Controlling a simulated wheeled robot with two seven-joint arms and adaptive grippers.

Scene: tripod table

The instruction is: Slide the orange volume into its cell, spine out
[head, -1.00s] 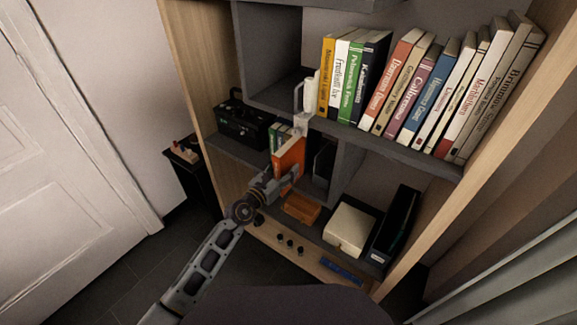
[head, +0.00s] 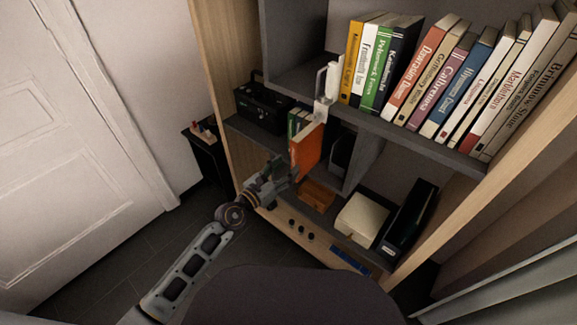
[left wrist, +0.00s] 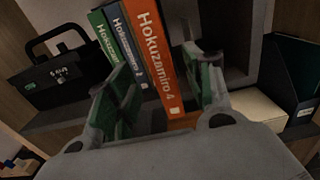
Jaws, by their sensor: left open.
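The orange volume (head: 308,148) stands upright in a shelf cell, at the right end of a short row. Its spine, "Hokuzamiro 4", faces out in the left wrist view (left wrist: 158,60). It sticks out further than the green volume (left wrist: 104,35) and blue volume (left wrist: 126,45) on its left. My left gripper (head: 284,172) is open in front of the orange volume's lower part; in the left wrist view its fingers (left wrist: 165,88) lie either side of the spine's lower end. Whether they touch it is unclear. My right gripper is out of view.
A black box with a handle (head: 262,108) stands left of the row. A grey divider (head: 358,163) is to the right. A white object (head: 327,82) stands at the shelf edge above.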

